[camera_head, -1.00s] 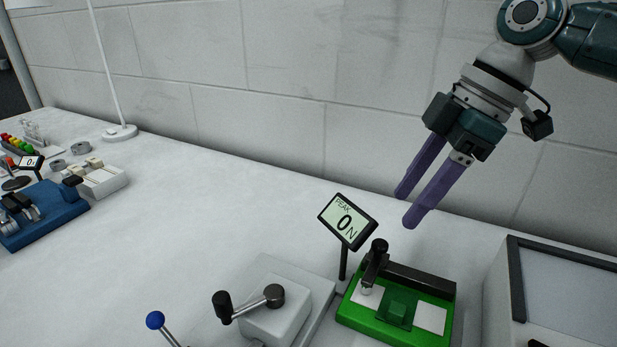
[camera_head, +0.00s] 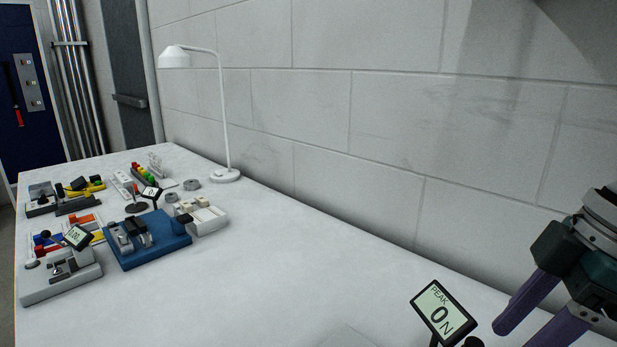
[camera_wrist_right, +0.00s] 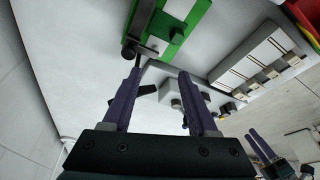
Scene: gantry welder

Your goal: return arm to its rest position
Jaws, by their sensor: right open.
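My right gripper (camera_head: 522,325) is at the lower right of the head view, its purple fingers apart and partly cut off by the frame. In the right wrist view its two fingers (camera_wrist_right: 158,82) are spread with nothing held between them. Beyond the fingertips is a green fixture (camera_wrist_right: 180,22) with a dark lever, and a grey block (camera_wrist_right: 165,82) with a dark handle shows between the fingers. The gripper is apart from the bench surface in the head view. My left gripper is not in the head view; purple fingers at the lower right of the wrist view cannot be identified surely.
A display reading PEAK 0 N (camera_head: 442,312) stands close left of the gripper. A blue fixture (camera_head: 150,242), a grey fixture (camera_head: 60,280) and a white lamp (camera_head: 222,120) stand farther left. The wall (camera_head: 400,110) runs behind. The middle of the bench is clear.

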